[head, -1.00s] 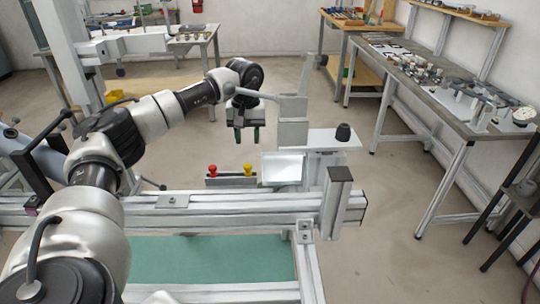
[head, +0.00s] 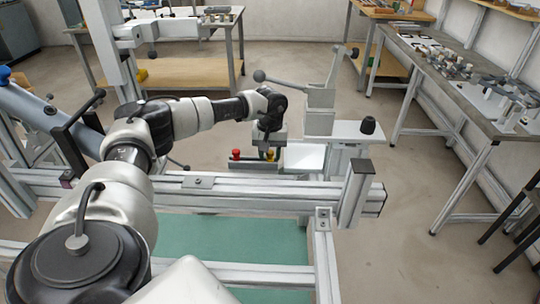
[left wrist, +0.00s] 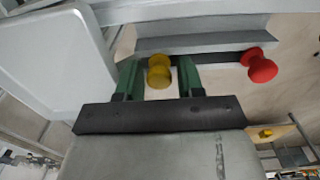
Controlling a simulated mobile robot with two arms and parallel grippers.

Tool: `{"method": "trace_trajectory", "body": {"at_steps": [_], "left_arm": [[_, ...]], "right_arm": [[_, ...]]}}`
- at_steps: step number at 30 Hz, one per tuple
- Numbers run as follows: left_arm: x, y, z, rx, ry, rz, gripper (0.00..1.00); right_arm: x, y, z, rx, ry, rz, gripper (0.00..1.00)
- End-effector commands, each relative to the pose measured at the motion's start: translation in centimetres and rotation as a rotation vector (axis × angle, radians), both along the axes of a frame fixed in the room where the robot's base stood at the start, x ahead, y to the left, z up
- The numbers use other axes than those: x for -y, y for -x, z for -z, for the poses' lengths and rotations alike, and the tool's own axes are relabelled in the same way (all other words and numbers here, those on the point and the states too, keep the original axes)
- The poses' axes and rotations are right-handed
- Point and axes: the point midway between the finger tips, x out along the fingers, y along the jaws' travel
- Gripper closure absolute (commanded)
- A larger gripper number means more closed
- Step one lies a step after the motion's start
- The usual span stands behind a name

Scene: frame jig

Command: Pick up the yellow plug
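The yellow plug (head: 271,156) stands in a narrow grey holder (head: 252,166) beside the red plug (head: 236,154). My left gripper (head: 267,150) points down over the yellow plug and partly hides it in the head view. In the left wrist view the green fingers of my left gripper (left wrist: 160,78) are apart, with the yellow plug (left wrist: 159,70) between them. A gap shows on each side of the plug, so the gripper is open. The red plug (left wrist: 262,68) is outside the fingers, to the right. My right gripper is not in view.
A white tray (head: 301,158) is right of the holder, near a white shelf with a dark knob (head: 368,125). A grey upright block with a ball-ended lever (head: 260,76) stands behind. An aluminium rail (head: 240,193) runs in front of the holder.

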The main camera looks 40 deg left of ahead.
Motion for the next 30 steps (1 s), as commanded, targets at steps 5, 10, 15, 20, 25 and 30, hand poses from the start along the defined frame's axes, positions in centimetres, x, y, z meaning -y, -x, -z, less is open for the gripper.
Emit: {"method": "trace_trajectory", "body": {"at_steps": [5,10,15,20,25,30], "left_arm": [[0.0,0.0,0.1,0.001,0.001,0.000,0.62],[0.0,0.0,0.0,0.001,0.001,0.000,0.85],[0.0,0.0,0.0,0.000,0.000,0.000,0.98],[0.0,0.0,0.0,0.001,0.001,0.000,0.98],[0.0,0.0,-0.3,0.001,0.000,0.000,0.98],[0.0,-0.1,-1.9,0.003,0.001,-0.001,0.98]], "right_arm": [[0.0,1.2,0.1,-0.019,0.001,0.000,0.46],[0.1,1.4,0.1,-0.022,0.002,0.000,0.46],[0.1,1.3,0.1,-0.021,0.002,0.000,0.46],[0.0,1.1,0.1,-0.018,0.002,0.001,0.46],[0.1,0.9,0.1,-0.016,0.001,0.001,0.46],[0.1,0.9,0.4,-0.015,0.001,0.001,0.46]]}}
